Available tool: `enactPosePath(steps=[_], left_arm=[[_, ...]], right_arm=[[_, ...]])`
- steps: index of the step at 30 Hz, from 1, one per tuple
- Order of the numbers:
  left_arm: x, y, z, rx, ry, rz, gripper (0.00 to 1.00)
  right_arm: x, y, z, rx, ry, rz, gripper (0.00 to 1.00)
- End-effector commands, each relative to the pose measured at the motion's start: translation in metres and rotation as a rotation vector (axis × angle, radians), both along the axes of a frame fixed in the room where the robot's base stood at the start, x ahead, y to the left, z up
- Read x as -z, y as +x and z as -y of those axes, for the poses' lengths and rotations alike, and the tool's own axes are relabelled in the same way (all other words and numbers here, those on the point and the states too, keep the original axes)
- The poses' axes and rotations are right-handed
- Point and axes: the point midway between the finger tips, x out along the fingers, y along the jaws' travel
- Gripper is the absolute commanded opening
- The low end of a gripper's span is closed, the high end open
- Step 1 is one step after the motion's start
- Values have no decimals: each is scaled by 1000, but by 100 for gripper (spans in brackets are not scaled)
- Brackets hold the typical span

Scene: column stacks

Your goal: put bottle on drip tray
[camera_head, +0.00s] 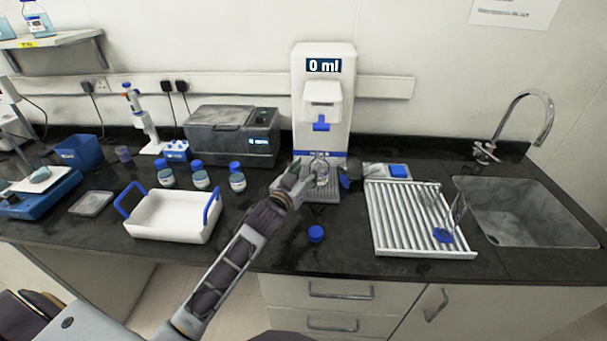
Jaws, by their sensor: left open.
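A clear, open-necked glass bottle (321,169) stands upright at the white dispenser (322,105), below its blue-tipped spout. It appears to rest on the grey drip tray (326,196) at the dispenser's foot, though its base is partly hidden by my fingers. My left gripper (305,175) is open, with its fingers close beside the bottle's left and front side; I cannot tell whether they touch it. A loose blue cap (316,233) lies on the black counter in front of the tray. My right gripper is not in view.
A white drying rack (410,220) and a sink (520,212) are on the right. A white tray with blue handles (170,222) and several blue-capped bottles (200,180) are on the left. A grey machine (232,135) stands behind. The counter around the loose cap is clear.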

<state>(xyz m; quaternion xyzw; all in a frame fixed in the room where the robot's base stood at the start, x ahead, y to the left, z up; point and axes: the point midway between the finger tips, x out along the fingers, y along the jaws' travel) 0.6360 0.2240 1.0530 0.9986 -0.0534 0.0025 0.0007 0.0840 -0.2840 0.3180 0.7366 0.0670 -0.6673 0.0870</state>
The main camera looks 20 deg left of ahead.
Motion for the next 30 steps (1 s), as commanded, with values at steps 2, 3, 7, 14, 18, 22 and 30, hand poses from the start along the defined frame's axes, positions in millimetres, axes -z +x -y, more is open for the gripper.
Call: enactPosePath(steps=[2, 3, 7, 14, 18, 22, 30], left_arm=[[0, -6, 0, 0, 0, 0, 48], [1, -8, -1, 0, 0, 0, 48], [0, -13, -1, 0, 1, 0, 48], [-1, -15, -2, 0, 1, 0, 48], [-1, -15, -2, 0, 1, 0, 48], [-1, -15, -2, 0, 1, 0, 48], [0, -15, -2, 0, 1, 0, 48]], right_arm=[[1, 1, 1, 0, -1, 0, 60], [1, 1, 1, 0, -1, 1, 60], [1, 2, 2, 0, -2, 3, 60], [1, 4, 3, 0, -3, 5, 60], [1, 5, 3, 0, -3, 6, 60], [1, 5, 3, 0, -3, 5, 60], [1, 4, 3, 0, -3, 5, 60]])
